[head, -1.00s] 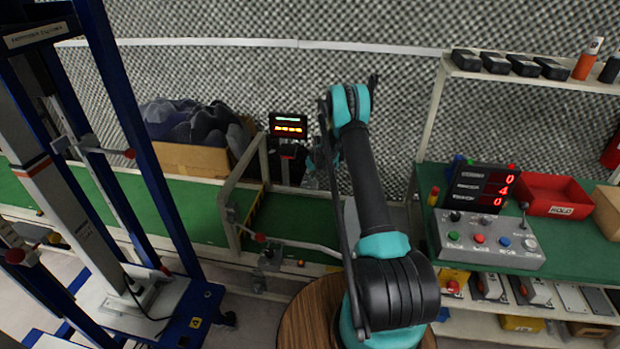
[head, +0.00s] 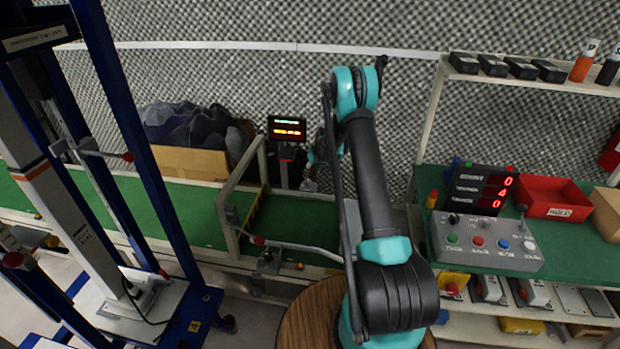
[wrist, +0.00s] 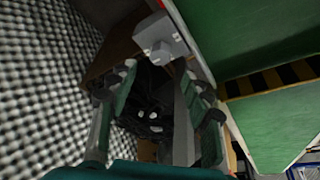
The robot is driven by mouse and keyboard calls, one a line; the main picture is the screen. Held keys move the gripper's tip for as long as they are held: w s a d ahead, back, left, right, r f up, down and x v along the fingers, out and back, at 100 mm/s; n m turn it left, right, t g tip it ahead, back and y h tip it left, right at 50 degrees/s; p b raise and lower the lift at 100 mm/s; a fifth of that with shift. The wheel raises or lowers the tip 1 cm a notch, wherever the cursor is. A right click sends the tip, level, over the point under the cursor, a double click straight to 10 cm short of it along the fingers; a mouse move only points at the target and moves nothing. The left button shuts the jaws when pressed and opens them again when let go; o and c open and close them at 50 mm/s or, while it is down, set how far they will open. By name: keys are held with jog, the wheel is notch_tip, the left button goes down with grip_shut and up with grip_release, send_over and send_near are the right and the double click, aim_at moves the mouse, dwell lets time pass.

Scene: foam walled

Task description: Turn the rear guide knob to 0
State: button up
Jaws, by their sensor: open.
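A pale grey block with a knob-like boss (wrist: 162,50) sits at the edge of the green conveyor in the wrist view; it looks like the rear guide knob, but no scale or marking on it is readable. My gripper (wrist: 158,75) is open, its two fingers spread below and to either side of this block in that view. Nothing is held between them. In the head view my gripper (head: 314,158) is small and partly hidden by my arm, at the far side of the conveyor. A small grey part (head: 309,185) shows just below it.
A display on a post (head: 287,129) stands left of my gripper, and a cardboard box of dark items (head: 190,159) lies beyond. A metal guide frame (head: 231,211) crosses the green conveyor (head: 190,222). A control box (head: 486,241) and red bin (head: 553,196) are at right.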

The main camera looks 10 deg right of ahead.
jog(key=shift+v, duration=2.45)
jog(key=s+r+m+h, duration=0.1)
jog(key=s+r, duration=0.8)
jog(key=s, duration=0.3)
jog(key=s+r+m, duration=0.2)
jog(key=s+r, duration=0.6)
jog(key=s, duration=0.3)
jog(key=s+d+m+h, duration=0.1)
jog(key=s+m, duration=0.1)
jog(key=s, duration=2.6)
jog(key=shift+d+f, duration=0.4)
jog(key=shift+f, duration=0.05)
